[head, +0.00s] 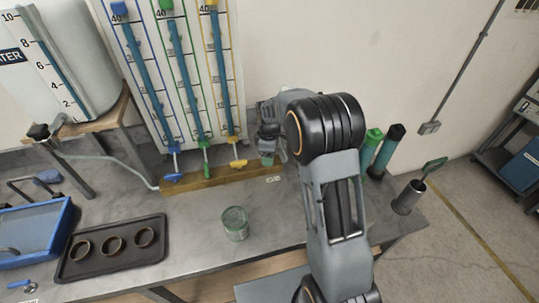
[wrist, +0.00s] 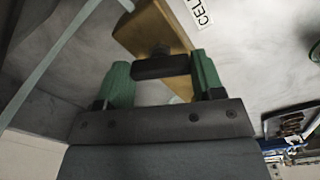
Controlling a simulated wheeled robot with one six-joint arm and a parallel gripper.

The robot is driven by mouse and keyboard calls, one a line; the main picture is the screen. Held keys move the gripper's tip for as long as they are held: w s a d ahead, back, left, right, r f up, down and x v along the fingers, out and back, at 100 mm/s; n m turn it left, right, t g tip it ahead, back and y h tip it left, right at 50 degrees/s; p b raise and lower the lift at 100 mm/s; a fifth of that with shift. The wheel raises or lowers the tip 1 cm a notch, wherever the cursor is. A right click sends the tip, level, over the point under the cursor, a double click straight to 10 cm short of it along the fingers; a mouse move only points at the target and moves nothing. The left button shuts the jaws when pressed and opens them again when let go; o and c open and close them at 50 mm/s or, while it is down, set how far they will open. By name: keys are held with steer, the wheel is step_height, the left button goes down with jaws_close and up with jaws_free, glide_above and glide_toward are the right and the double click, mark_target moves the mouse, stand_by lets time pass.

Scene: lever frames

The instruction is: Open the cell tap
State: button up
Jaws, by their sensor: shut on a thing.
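In the wrist view, the black handle of the cell tap (wrist: 160,67) sits between the green fingers of my gripper (wrist: 163,78), which is shut on it. The handle stands off a wooden rail (wrist: 146,32) with a partly visible "CEL" label (wrist: 201,13) beside it. In the head view, my gripper (head: 268,161) is at the right end of the same rail (head: 215,179), just above the small label (head: 273,180). The tap handle is hidden there by my gripper.
Blue (head: 173,177), green (head: 206,170) and yellow (head: 238,163) taps sit along the rail to the left. A glass beaker (head: 235,224) stands on the bench in front. A dark tray (head: 75,271) with rings lies at left. Green (head: 371,148) and black-capped (head: 389,152) bottles stand right.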

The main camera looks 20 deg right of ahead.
steer(key=shift+n, duration=0.3)
stand_by(0.4)
steer(key=o, duration=0.9)
steer(key=shift+r, duration=0.15)
step_height(320, 180, up, 14)
steer(key=shift+f+b, duration=0.2)
steer(key=shift+b, duration=0.3)
